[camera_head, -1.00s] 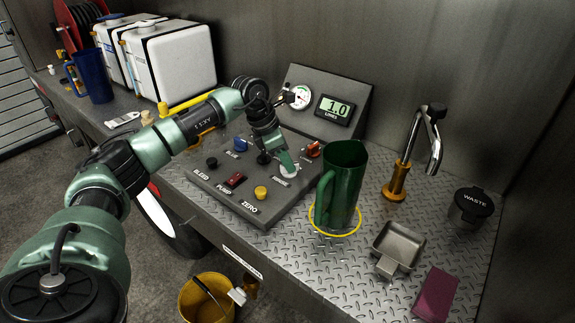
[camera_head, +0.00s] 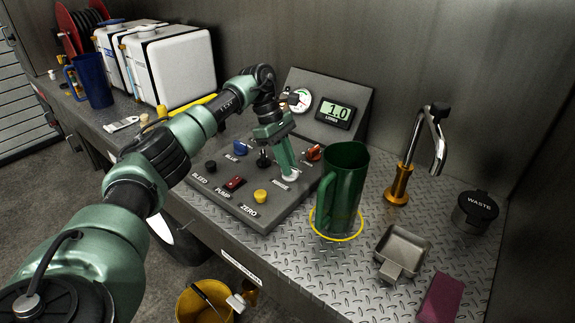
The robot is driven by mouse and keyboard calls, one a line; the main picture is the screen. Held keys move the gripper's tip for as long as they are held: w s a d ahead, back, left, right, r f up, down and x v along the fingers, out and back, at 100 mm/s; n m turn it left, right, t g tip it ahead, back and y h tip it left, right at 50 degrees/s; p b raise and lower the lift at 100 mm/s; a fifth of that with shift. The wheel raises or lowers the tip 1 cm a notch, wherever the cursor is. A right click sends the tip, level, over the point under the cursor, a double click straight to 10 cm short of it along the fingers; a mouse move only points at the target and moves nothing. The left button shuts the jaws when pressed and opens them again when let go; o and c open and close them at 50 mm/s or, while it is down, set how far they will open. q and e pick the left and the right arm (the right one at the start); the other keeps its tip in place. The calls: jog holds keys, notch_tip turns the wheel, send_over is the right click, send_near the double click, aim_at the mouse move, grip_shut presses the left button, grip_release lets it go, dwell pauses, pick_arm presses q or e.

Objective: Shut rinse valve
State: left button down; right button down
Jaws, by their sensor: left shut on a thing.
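The control panel (camera_head: 262,211) carries a blue knob (camera_head: 240,148), a black knob, a red-orange knob (camera_head: 313,152), a white knob (camera_head: 292,177), a red pump switch (camera_head: 235,184) and a yellow zero button (camera_head: 261,196). The small label by the white knob is too blurred to read surely; it appears to be the rinse valve. My left gripper (camera_head: 289,171) points down at the white knob and is shut on it, hiding part of it. The knob's exact angle is hard to tell. My right gripper is not in view.
A green jug (camera_head: 342,190) stands in a yellow ring just right of the panel. Behind, a display (camera_head: 335,111) reads 1.0. A tap (camera_head: 405,165), metal tray (camera_head: 401,248) and waste pot (camera_head: 474,212) stand further right. A yellow bucket (camera_head: 205,300) is below the edge.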

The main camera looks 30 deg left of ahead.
pick_arm(q)
jog(key=shift+r+m, duration=0.1)
jog(key=shift+m, duration=0.5)
jog(key=c, duration=1.4)
grip_release()
jog(key=shift+c, duration=0.2)
jog(key=b+v, duration=0.1)
jog(key=v, duration=0.6)
jog(key=shift+w+r, duration=0.2)
jog(key=shift+r, duration=0.2)
jog(key=shift+a, duration=0.15)
